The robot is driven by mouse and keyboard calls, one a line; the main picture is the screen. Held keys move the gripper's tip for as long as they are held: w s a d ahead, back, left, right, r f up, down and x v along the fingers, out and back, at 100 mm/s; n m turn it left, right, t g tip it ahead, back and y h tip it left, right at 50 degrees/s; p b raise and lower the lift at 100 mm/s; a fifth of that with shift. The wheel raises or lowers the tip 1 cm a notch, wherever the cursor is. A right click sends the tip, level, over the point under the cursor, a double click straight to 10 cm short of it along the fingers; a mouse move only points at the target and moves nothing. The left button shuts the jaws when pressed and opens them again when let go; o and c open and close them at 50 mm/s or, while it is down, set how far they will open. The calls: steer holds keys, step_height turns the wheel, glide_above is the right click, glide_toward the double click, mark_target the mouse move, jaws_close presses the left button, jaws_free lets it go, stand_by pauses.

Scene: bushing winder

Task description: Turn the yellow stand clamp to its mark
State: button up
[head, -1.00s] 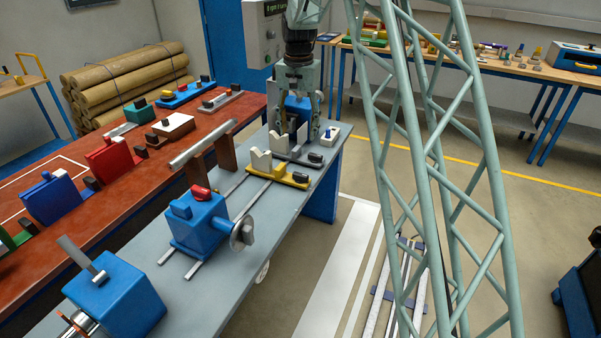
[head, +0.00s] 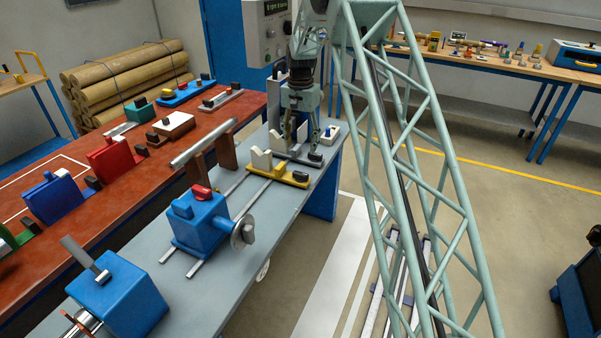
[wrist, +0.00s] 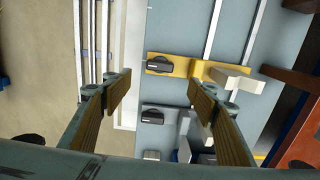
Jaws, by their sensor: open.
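The yellow stand (head: 279,173) sits across the rails of the grey bench, with a white V-shaped block on it. Its black clamp (head: 301,177) is at the stand's right end. In the wrist view the yellow stand (wrist: 180,67) lies ahead of the fingers, its clamp (wrist: 159,66) at the left end and roughly in line with the stand. My gripper (head: 301,150) is open and empty, pointing down just behind the yellow stand. In the wrist view my gripper (wrist: 160,88) has its fingers spread on either side of the clamp's line, apart from it. I cannot make out the mark.
A grey stand with its own black clamp (head: 315,158) is close behind the yellow one, under my fingers. A small white box (head: 331,134) is at the bench edge. A blue block (head: 198,222) with a disc stands nearer on the rails.

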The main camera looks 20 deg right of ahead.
mark_target(300, 173)
steer(key=shift+f, duration=0.1)
steer(key=shift+f+b, duration=0.95)
steer(key=shift+f, duration=5.85)
steer(key=c, duration=0.8)
